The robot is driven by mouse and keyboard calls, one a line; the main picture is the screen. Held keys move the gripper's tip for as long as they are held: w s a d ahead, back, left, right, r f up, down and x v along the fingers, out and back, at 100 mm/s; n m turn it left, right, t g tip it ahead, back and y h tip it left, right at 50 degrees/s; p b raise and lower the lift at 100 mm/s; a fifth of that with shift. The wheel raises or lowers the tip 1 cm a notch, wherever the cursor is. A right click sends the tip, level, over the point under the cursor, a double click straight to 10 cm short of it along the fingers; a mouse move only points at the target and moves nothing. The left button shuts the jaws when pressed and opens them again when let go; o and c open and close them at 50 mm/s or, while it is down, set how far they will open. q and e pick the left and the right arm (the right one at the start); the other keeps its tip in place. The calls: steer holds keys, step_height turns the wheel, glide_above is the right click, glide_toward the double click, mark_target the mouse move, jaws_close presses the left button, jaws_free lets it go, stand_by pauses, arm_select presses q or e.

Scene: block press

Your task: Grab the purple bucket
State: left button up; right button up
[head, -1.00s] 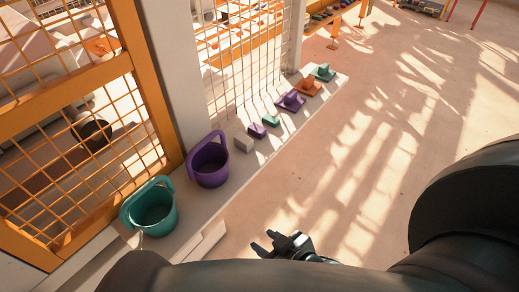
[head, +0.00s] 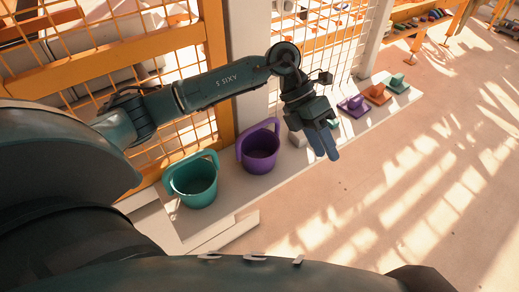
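My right gripper is not in view.
A teal bucket (head: 193,184) stands left of the purple one. Purple (head: 353,105), orange (head: 377,94) and teal (head: 397,83) pieces line the ledge (head: 290,178) to the right. An orange-framed mesh fence (head: 224,75) runs behind. The floor (head: 400,200) at right is clear.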

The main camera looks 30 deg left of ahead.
mark_target(259, 124)
arm_select(q)
steer(key=w+a+r+n+t+y, duration=0.1)
steer(key=w+a+r+y, duration=0.2)
steer(key=a, duration=0.5)
steer(key=w+a+r+n+t+y, duration=0.15)
steer(key=a+y, duration=0.25)
steer(key=a, duration=0.5)
steer(key=shift+m+g+y, duration=0.35)
steer(key=shift+g+y, duration=0.05)
steer(key=shift+g, duration=0.05)
steer(key=f, duration=0.6)
steer(key=shift+w+a+f, duration=0.15)
steer(key=shift+a+f, duration=0.05)
steer(key=shift+f, duration=0.05)
steer(key=f, duration=0.1)
steer(key=f+p, duration=0.1)
steer(key=f, duration=0.1)
steer(key=a+f, duration=0.1)
steer(key=shift+s+f+p, duration=0.3)
steer(key=shift+s+f, duration=0.1)
steer(key=shift+f, duration=0.25)
steer(key=shift+c, duration=0.4)
jaws_close()
